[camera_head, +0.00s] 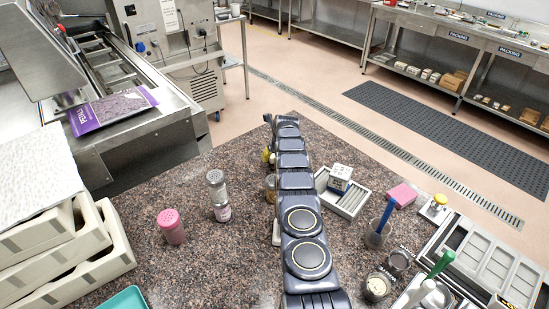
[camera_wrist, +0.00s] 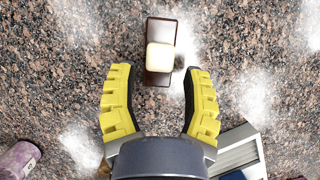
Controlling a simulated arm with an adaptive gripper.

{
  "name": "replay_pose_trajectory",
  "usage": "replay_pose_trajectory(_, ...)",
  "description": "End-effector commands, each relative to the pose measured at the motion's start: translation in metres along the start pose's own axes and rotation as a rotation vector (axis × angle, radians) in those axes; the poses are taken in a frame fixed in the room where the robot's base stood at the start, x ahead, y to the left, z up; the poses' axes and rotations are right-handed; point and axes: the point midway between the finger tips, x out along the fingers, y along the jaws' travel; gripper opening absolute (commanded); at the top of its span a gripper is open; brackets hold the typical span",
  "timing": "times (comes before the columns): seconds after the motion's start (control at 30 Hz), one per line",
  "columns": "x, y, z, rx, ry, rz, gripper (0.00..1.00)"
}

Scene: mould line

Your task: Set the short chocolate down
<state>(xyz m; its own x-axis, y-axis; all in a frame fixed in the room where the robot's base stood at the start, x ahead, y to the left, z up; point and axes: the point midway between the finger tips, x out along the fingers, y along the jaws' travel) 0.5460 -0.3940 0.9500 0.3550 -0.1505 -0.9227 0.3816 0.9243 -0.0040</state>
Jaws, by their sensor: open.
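A dark brown chocolate piece (camera_wrist: 159,77) with a pale cream rounded square (camera_wrist: 160,57) over its middle shows at the top centre of the wrist view, against the speckled granite counter. My gripper (camera_wrist: 160,72) has its two yellow-padded fingers wide apart. The lower part of the chocolate lies between the fingertips, with a clear gap on each side, so neither finger touches it. Its exact height relative to the fingertips cannot be told. In the head view the chocolate is hidden behind my arm.
A pink-lidded shaker (camera_head: 171,226) and a metal-topped shaker (camera_head: 218,195) stand left of my arm. A grey ribbed tray (camera_head: 343,195) with a small box (camera_head: 340,178) lies to its right. Cups, a pink block (camera_head: 402,194) and a mould (camera_head: 490,262) fill the right side.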

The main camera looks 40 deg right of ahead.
Motion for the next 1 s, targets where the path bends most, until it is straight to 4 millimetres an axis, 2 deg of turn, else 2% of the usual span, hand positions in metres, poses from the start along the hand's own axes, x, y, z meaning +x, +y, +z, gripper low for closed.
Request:
replay_pose_trajectory(0.3,-0.021,0.001,0.0,0.002,-0.001,0.001,0.47)
replay_pose_trajectory(0.53,-0.024,0.001,-0.001,0.001,0.001,0.002,0.47)
replay_pose_trajectory(0.67,-0.032,0.011,0.002,-0.055,0.009,0.013,0.47)
replay_pose_trajectory(0.77,-0.058,0.035,0.008,-0.204,0.022,0.039,0.47)
replay_pose_trajectory(0.87,-0.096,0.073,0.008,-0.441,0.048,0.085,0.47)
replay_pose_trajectory(1.0,-0.159,0.127,-0.004,-0.827,0.07,0.157,0.47)
